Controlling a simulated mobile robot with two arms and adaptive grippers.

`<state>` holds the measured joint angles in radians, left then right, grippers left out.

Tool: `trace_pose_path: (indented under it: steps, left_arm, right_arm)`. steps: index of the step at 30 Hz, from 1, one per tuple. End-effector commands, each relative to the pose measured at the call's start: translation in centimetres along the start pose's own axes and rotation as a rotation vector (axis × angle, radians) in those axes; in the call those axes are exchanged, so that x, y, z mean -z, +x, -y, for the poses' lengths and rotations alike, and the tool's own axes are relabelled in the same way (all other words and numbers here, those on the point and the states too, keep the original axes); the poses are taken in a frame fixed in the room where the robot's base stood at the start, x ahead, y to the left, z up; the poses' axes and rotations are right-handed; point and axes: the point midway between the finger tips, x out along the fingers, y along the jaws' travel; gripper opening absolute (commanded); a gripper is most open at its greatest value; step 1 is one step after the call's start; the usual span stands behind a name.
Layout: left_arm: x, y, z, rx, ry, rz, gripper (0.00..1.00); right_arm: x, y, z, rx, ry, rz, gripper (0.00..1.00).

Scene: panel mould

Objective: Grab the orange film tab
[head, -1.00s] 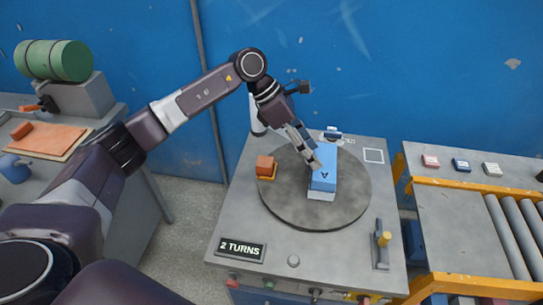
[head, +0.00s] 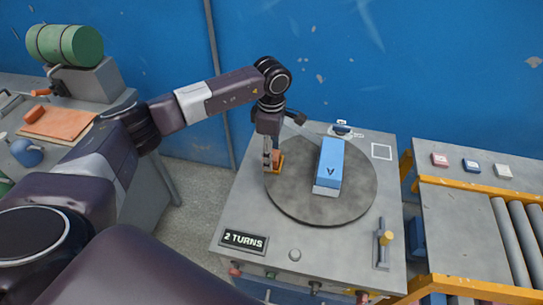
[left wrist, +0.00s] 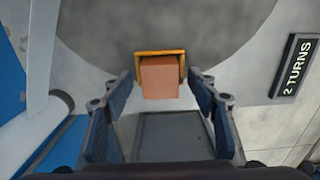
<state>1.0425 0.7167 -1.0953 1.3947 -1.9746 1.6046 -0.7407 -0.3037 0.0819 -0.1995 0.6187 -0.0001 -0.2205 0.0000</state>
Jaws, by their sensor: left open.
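The orange film tab (head: 279,154), a small orange block in a yellow frame, sits at the left edge of the round grey turntable (head: 345,205). My left gripper (head: 270,165) is over it, pointing down, and partly hides it. In the left wrist view the orange tab (left wrist: 160,80) and its yellow frame lie centred between the fingertips of my open left gripper (left wrist: 160,88). Gaps show on both sides, so the fingers do not appear to touch it. My right gripper is not in view.
A tall blue box (head: 329,165) stands on the turntable, right of the tab. The machine top has a "2 TURNS" plate (head: 244,242) and a yellow-knobbed lever (head: 385,240). A roller conveyor (head: 505,232) is at right. A bench with a green drum (head: 65,44) is at left.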

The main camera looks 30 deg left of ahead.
Motion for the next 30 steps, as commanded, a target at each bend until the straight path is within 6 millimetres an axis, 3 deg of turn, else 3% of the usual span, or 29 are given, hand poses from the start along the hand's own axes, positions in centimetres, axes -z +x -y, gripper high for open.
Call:
trace_pose_path:
  steps: [7, 20, 30]
  left_arm:
    - [-0.02, 0.24, -0.01, 0.0, 0.0, 0.001, 0.54]
    - [-0.03, 0.17, -0.02, -0.001, 0.0, 0.001, 0.08]
    - [-0.03, -0.33, -0.07, -0.002, 0.0, 0.002, 0.08]
  right_arm:
    - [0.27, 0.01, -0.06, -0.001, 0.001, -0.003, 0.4]
    - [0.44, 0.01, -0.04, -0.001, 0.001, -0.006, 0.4]
    - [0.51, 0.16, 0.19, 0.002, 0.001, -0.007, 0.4]
